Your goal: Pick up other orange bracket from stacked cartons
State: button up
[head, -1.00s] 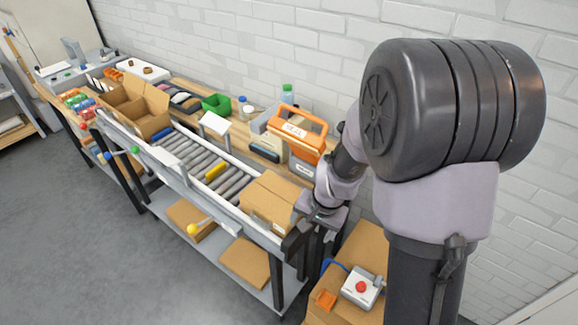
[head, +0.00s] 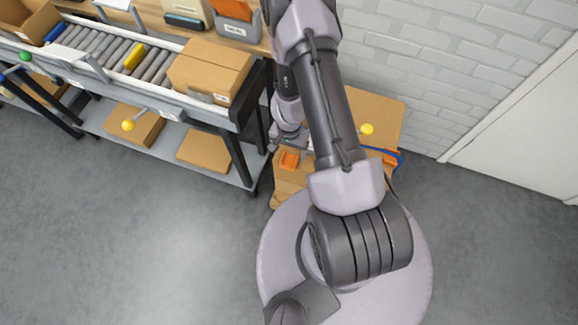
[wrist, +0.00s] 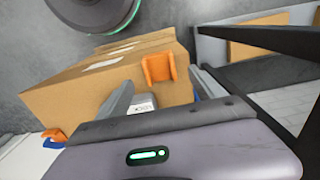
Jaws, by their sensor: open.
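An orange bracket (head: 290,160) sits on a lower carton (head: 288,184) of the stacked cartons, beside my arm. In the wrist view this bracket (wrist: 158,69) stands on the carton top (wrist: 75,98), ahead of my gripper (wrist: 160,76). My gripper is open and empty; its two fingers straddle the line to the bracket, and contact cannot be told. A second orange piece (head: 383,155) shows right of my arm, partly hidden. An orange piece (wrist: 53,136) also shows at the left of the wrist view.
A roller conveyor (head: 110,55) with a closed carton (head: 210,68) stands at the left, its dark legs close to the stack. A small grey-white item (wrist: 142,104) shows between my fingers. A white wall (head: 480,90) bounds the back; grey floor is free in front.

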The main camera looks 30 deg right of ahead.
aim_at(289, 160)
notch_tip(289, 160, down, 6)
jog(key=b, duration=0.4)
jog(key=shift+r+b, duration=0.25)
jog(key=shift+b, duration=0.1)
jog(key=shift+r, duration=0.3)
jog(key=c, duration=1.4)
jog(key=shift+r+p, duration=0.1)
jog(key=shift+p, duration=0.25)
jog(key=shift+c, duration=0.2)
